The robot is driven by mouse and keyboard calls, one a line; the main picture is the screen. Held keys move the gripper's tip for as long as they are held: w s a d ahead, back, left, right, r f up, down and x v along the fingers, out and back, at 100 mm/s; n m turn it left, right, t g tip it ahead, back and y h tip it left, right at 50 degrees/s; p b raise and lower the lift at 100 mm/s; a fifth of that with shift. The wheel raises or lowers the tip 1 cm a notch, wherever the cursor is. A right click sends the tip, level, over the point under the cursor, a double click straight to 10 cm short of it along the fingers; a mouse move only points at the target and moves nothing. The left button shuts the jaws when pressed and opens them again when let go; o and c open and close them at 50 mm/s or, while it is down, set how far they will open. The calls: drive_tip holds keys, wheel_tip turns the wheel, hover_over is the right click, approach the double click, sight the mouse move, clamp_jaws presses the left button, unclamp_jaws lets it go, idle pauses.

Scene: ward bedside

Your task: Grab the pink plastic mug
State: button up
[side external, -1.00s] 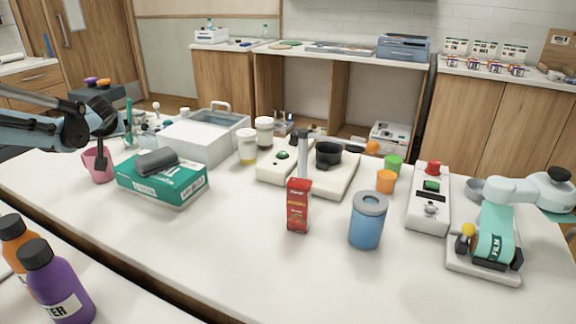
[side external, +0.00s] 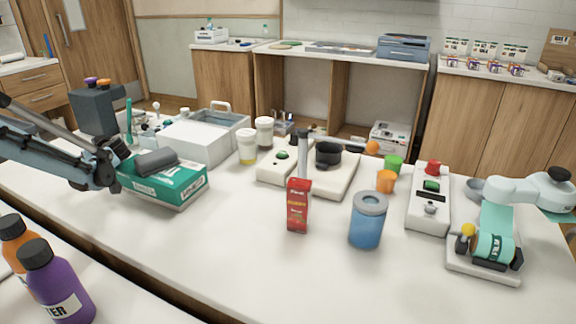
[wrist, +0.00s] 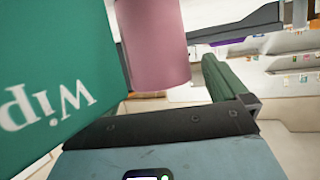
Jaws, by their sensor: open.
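The pink mug (wrist: 156,45) shows in the wrist view as a smooth pink wall just ahead of my gripper. Its handle and rim do not show clearly there. In the side view the mug is hidden behind my arm and gripper (side external: 112,163). My gripper is open, low beside the left end of the green wipes box. In the wrist view one green-padded finger (wrist: 226,80) lies to the right of the mug. The other finger is not clear, and I cannot tell whether anything touches the mug.
The green wipes box (side external: 166,190), with a dark grey item (side external: 157,162) on top, is close beside my gripper and fills the left of the wrist view (wrist: 45,75). A white bin (side external: 190,145) stands behind it. Clear table lies in front of the box.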

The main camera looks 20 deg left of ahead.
drive_tip(key=shift+f+x, duration=0.15)
drive_tip(key=shift+x, duration=0.65)
drive_tip(key=shift+f+x, duration=0.15)
drive_tip(key=shift+x, duration=0.7)
drive_tip(key=shift+d, duration=0.2)
drive_tip(key=c, duration=1)
